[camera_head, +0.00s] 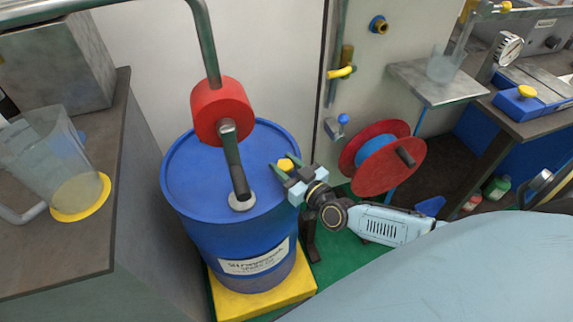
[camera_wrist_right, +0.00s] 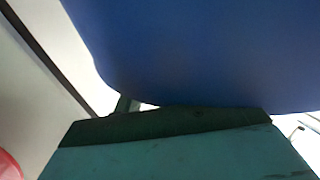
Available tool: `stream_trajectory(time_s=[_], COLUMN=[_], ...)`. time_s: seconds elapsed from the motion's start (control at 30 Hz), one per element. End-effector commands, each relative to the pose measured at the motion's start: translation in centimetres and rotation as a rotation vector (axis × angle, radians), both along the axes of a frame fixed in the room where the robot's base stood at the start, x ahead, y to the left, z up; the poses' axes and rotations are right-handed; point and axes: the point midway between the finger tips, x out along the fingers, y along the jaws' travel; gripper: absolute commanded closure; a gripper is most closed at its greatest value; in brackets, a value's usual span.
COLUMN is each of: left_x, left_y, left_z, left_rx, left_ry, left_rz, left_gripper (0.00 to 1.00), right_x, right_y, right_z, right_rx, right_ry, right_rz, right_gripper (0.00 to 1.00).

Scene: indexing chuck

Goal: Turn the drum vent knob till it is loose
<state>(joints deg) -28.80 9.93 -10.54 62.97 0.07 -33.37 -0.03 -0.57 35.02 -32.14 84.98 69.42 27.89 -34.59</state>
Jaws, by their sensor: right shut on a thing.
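The blue drum (camera_head: 190,185) stands upright on a yellow base, with a white label on its front. The yellow vent knob (camera_head: 286,165) sits on the right part of the drum's lid. My right gripper (camera_head: 284,172) reaches in from the right and is shut on the knob, with a dark finger on either side of it. In the right wrist view the blue drum (camera_wrist_right: 190,50) fills the upper part, and the gripper body covers the bottom; the knob is hidden there. My left gripper is not in view.
A red cylinder (camera_head: 221,108) on a grey pipe rises from the lid, left of the knob. A red and blue reel (camera_head: 383,160) is right of the drum. A bench with a clear jug (camera_head: 50,150) stands at left. Shelves and a gauge (camera_head: 509,48) are at right.

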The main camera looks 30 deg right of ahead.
Motion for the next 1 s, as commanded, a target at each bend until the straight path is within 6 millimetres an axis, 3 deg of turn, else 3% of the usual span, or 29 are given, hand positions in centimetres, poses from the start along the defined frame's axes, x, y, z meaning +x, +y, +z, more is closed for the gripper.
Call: stream_trajectory(time_s=[0.03,0.43,0.47,0.6,1.0], left_x=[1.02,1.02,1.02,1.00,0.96], left_y=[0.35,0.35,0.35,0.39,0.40], left_z=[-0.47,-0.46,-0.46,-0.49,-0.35], left_rx=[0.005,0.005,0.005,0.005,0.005], left_ry=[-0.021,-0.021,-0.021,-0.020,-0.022], left_rz=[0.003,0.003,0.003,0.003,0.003], left_gripper=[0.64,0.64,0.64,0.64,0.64], right_x=[0.05,0.08,0.08,0.06,-0.78], right_y=[-0.71,-0.80,-0.80,-0.67,-0.42], right_z=[-0.57,-0.49,-0.49,-0.48,-0.42], right_rx=[-0.007,-0.007,-0.007,-0.006,-0.002], right_ry=[0.005,0.003,0.003,0.002,0.003], right_rz=[-0.011,-0.013,-0.013,-0.010,-0.004], right_gripper=[0.83,0.83,0.58,0.40,0.40])
